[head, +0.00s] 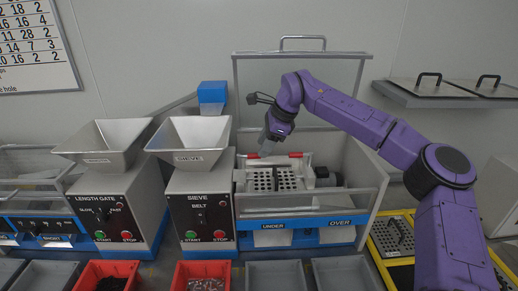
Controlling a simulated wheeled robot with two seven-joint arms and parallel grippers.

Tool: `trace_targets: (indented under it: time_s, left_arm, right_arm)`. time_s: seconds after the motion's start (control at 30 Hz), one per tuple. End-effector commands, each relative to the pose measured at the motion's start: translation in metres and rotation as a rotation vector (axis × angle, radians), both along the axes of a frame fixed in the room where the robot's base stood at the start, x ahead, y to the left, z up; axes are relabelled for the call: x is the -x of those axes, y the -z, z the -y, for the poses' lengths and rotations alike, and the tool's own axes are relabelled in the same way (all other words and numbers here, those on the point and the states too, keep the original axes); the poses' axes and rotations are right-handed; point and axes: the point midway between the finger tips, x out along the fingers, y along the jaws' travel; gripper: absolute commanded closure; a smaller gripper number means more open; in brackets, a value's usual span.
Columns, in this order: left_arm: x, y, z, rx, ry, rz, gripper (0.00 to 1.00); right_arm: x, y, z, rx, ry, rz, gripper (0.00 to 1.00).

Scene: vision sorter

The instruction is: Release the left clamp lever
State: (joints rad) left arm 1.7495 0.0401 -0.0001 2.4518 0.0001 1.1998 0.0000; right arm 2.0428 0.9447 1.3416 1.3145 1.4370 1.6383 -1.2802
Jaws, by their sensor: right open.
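The left clamp lever (252,156) has a red handle and lies at the left of the sieve screen. A second red lever (295,155) shows at the right. Between them is the perforated sieve plate (285,179) in its frame inside the machine. My right gripper (265,146) points down just above the left lever, open. I cannot tell whether its fingers touch the lever. My left gripper is out of view.
A clear cover (238,85) with a top handle stands raised behind the screen. The SIEVE hopper (190,138) stands close on the left. UNDER and OVER outlets (337,234) are in front, with grey bins below. A shelf (425,97) holds spare plates at upper right.

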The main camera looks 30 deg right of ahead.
Motion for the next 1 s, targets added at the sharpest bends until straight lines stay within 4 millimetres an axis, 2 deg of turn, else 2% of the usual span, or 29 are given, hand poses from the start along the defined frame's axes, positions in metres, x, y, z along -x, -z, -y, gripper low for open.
trace_targets:
  time_s: [0.1,0.2,0.47,0.6,1.0]
  left_arm:
    - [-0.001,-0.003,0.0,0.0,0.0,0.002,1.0]
    - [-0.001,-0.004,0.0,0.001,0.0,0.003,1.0]
    - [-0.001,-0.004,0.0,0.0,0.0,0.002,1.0]
    - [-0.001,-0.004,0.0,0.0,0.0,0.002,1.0]
    - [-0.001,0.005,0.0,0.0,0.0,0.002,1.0]
  right_arm:
    - [-0.01,0.019,-0.007,0.003,-0.005,-0.007,0.55]
    - [-0.013,0.026,-0.01,0.002,-0.006,-0.006,0.55]
    - [-0.014,0.028,-0.011,0.001,-0.005,-0.005,0.55]
    - [-0.014,0.028,-0.011,0.001,-0.006,-0.005,1.0]
    - [-0.012,0.03,-0.014,0.002,0.033,-0.005,1.0]
